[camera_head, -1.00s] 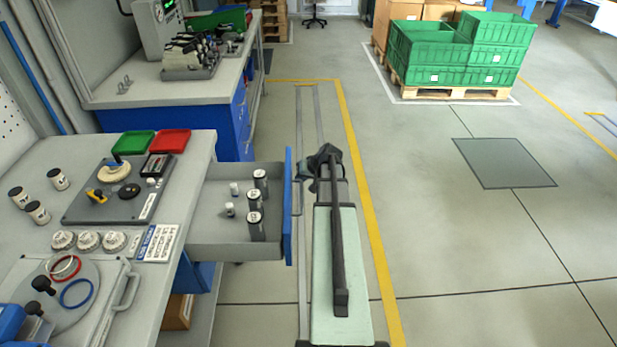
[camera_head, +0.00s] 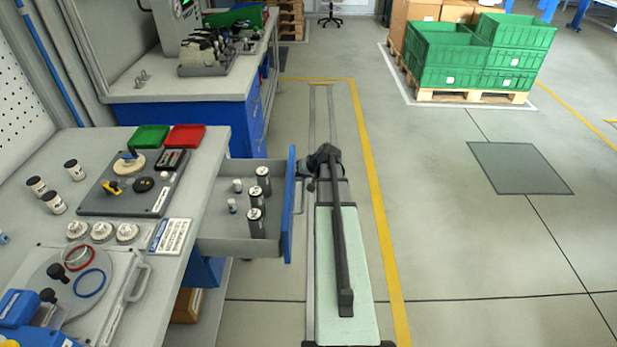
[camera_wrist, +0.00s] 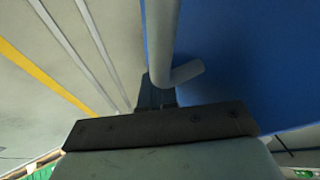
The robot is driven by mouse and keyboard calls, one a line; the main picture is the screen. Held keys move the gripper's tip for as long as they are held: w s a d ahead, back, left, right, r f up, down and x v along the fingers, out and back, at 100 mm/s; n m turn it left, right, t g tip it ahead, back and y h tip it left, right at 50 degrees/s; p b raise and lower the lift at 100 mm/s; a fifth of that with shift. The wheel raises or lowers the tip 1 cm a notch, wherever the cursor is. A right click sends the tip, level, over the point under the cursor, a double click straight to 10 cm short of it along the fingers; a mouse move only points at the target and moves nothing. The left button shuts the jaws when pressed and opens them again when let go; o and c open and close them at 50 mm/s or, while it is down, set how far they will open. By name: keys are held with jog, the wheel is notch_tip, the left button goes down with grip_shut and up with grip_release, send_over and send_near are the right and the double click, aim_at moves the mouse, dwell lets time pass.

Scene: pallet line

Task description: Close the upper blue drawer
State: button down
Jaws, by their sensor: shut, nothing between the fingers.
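The upper blue drawer (camera_head: 288,205) is partly open beside the left workbench, its blue front facing right. Its grey tray holds several dark canisters (camera_head: 256,222) and small white-capped bottles (camera_head: 232,206). My gripper (camera_head: 307,170) is just outside the drawer front, near the grey bar handle (camera_head: 299,196). In the wrist view, my gripper (camera_wrist: 157,93) has its shut fingers right by the bent end of the handle (camera_wrist: 162,45), with the blue front (camera_wrist: 235,60) on the right. The fingers hold nothing; I cannot tell if they touch the handle or front.
The workbench (camera_head: 205,165) carries a grey fixture plate (camera_head: 120,208), a green tray (camera_head: 149,137), a red tray (camera_head: 185,136) and jars. A second blue bench (camera_head: 185,115) stands behind. Floor to the right is clear up to the green crates (camera_head: 450,75).

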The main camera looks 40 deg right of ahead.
send_over(243, 190)
jog(key=shift+w+d, duration=0.1)
jog(key=shift+w, duration=0.05)
dwell(0.5)
dwell(0.4)
